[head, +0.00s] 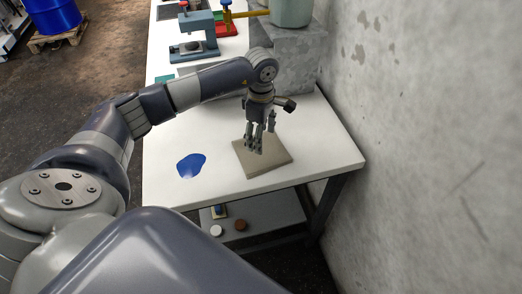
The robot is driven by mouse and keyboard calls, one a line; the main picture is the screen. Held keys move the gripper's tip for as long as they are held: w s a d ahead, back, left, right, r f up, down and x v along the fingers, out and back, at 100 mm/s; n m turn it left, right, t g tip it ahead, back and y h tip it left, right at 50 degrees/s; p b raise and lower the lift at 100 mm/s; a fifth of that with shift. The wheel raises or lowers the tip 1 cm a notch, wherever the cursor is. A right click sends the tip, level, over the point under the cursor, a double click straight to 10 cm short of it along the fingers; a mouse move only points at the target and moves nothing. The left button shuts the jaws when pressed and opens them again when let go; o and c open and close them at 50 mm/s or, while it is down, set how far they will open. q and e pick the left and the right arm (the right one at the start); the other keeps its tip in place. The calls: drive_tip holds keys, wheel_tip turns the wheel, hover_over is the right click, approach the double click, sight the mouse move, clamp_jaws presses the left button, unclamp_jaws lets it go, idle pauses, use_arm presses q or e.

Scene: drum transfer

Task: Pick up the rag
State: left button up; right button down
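The rag (268,163) is a flat tan square with some thickness, lying on the white table (215,120) near its front right part. My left gripper (257,141) points down over the far part of the rag, its fingers spread with gaps between them. It looks open and empty. The fingertips are at or just above the rag; I cannot tell whether they touch it. My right gripper is not in view.
A grey block (300,60) bearing a green-grey container (291,12) stands behind my gripper. A concrete wall (430,120) closes the right side. A blue press (196,36) stands farther back.

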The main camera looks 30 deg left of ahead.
use_arm(q)
wheel_tip(320, 180, down, 5)
drive_tip(key=b, duration=0.3)
drive_tip(key=shift+c, duration=0.3)
drive_tip(key=shift+s+d, duration=0.1)
drive_tip(key=shift+s, duration=0.05)
drive_tip(key=c, duration=0.9)
drive_tip(key=shift+f, duration=0.2)
clamp_jaws()
wheel_tip(320, 180, up, 12)
drive_tip(key=p, duration=0.6)
drive_tip(key=shift+r, duration=0.15)
drive_tip(key=shift+w, duration=0.2)
